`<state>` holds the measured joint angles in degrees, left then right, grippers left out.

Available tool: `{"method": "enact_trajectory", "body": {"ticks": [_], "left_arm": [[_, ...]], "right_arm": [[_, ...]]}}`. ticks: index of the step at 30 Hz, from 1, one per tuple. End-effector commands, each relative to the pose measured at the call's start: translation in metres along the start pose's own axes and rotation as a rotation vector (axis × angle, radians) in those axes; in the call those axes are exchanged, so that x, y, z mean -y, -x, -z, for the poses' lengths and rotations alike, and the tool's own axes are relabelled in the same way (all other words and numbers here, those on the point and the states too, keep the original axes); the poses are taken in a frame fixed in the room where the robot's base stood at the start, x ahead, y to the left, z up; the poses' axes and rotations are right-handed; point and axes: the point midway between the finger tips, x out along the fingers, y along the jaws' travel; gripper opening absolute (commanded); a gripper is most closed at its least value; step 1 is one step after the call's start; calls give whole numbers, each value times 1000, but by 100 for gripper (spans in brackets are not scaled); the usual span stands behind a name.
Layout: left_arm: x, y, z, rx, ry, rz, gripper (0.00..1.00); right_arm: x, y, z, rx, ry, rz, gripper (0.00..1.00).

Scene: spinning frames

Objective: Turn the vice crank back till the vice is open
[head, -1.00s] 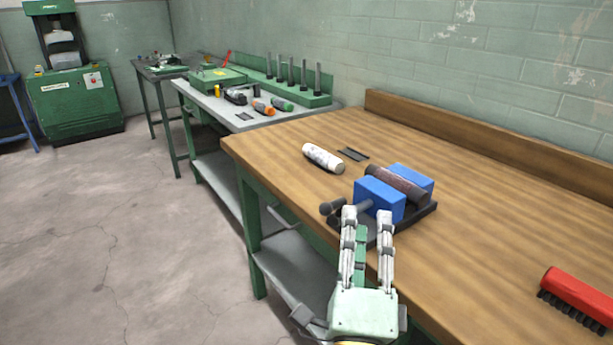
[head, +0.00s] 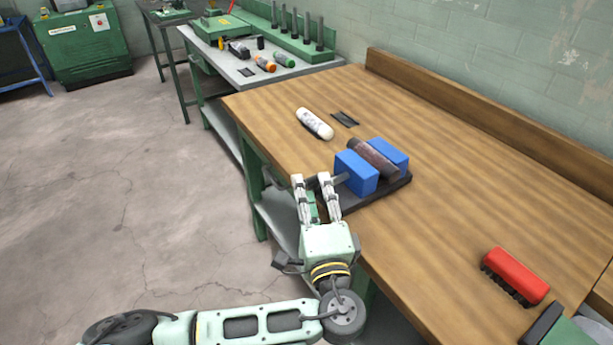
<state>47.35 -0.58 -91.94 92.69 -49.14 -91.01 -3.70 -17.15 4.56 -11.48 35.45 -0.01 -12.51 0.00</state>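The vice has two blue jaws (head: 356,173) on a dark base (head: 394,188) near the table's left edge. A rusty brown cylinder (head: 372,158) lies between the jaws. The dark vice crank (head: 341,179) sticks out from the near jaw toward the left; its outer end is mostly hidden by my fingers. My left gripper (head: 311,182) is at the crank's outer end, with its two fingers apart. I cannot tell whether they touch the crank. My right gripper is not in view.
On the wooden table (head: 455,200) are a white bottle (head: 314,123), dark flat strips (head: 345,119) and a red brush (head: 515,276). A green and dark object (head: 565,332) shows at the bottom right. A wooden rail (head: 480,115) runs along the back. The table's middle is clear.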

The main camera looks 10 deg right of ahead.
Motion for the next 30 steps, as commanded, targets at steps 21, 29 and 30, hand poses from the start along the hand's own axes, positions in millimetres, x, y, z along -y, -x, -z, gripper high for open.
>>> {"method": "enact_trajectory", "body": {"ticks": [21, 29, 30], "left_arm": [[0, -35, 0, -2, 2, 0, 22], [0, -35, 0, -1, 2, -1, 0], [0, -35, 0, -1, 1, -1, 0]], "right_arm": [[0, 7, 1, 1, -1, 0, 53], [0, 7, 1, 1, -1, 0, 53], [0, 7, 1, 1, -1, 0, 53]]}}
